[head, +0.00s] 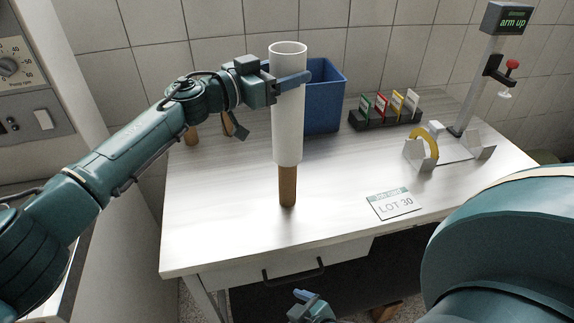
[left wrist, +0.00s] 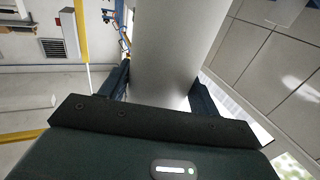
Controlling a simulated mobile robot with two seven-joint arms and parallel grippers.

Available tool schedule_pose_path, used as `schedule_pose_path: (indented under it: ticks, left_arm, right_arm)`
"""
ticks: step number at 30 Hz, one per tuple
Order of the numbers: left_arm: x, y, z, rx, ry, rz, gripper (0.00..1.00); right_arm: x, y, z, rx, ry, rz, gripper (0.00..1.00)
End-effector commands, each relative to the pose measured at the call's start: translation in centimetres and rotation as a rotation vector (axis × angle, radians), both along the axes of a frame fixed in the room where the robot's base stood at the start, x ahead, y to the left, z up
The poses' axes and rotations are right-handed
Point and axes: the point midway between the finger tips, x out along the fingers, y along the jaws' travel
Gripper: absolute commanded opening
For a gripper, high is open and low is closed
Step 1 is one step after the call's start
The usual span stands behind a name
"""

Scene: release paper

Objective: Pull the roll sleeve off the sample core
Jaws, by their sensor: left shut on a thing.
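The white roll sleeve (head: 288,125) is an upright tube over the table. The brown sample core (head: 287,188) stands upright on the table, and its lower part shows below the sleeve's bottom edge. Its upper part is hidden, so how far it reaches inside the sleeve cannot be told. My left gripper (head: 290,80) is shut on the sleeve's upper part, one blue finger across its front. In the left wrist view the sleeve (left wrist: 175,40) sits between both fingers. My right gripper (head: 310,300) shows partly at the bottom edge, below the table front; its jaws are unclear.
A blue bin (head: 328,100) stands behind the sleeve. A black rack (head: 385,118) with coloured cards is at the back, and a stand with a display (head: 506,18) at the right. A LOT 30 card (head: 394,204) lies flat. The table's front left (head: 215,220) is clear.

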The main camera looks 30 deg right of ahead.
Motion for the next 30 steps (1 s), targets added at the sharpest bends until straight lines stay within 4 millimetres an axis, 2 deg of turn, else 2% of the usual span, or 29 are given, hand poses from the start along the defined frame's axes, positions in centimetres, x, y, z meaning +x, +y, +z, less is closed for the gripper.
schedule_pose_path:
  ticks: [30]
  left_arm:
    - [0.0, 0.0, 5.0, 0.000, 0.000, 0.000, 0.37]
  right_arm:
    - [0.1, 0.0, 0.1, 0.001, -0.002, -0.001, 1.00]
